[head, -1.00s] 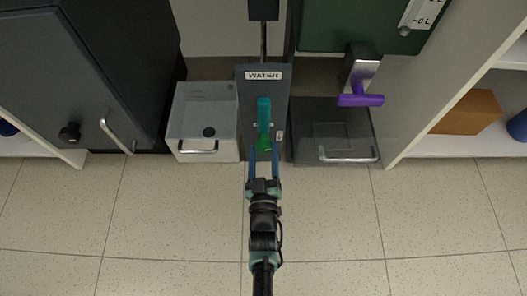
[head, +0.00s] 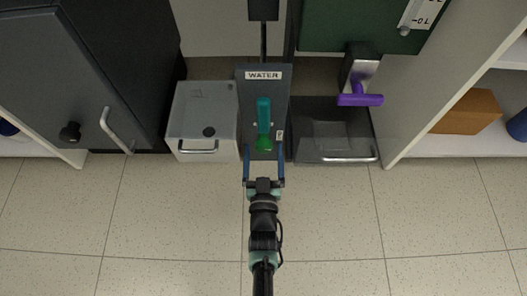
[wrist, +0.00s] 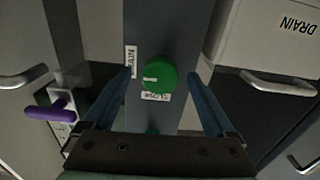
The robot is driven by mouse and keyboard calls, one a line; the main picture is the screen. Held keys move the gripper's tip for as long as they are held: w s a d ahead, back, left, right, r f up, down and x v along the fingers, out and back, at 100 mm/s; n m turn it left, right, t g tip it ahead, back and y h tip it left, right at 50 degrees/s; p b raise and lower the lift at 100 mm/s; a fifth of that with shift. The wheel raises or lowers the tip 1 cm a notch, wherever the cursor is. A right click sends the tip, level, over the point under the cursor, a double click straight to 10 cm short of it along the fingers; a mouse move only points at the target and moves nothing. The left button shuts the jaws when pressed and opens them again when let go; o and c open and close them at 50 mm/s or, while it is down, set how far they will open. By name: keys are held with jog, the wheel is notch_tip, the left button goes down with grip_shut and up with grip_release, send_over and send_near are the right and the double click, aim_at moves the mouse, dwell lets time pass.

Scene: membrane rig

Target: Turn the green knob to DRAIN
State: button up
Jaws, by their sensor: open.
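The green knob (head: 263,143) is on the lower part of the grey WATER panel (head: 247,98), below a teal handle (head: 263,112). In the wrist view the green knob (wrist: 160,77) is round, and its white pointer mark faces left. A small label sits to its upper left and another just below it; I cannot read them surely. My gripper (head: 264,150) is open, with its blue fingers apart on either side of the knob. In the wrist view the gripper (wrist: 165,85) shows a gap on both sides of the knob. A DRAIN label (wrist: 297,24) is upside down at upper right.
A pale bin with a handle (head: 205,155) stands left of the panel, and a dark bin (head: 335,157) stands right. A purple T-handle (head: 360,99) juts out above the dark bin. Open tiled floor (head: 180,220) lies in front.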

jog(key=shift+s, duration=0.1)
jog(key=s+p, duration=0.3)
jog(key=s, duration=0.4)
jog(key=shift+s, duration=0.4)
dwell(0.5)
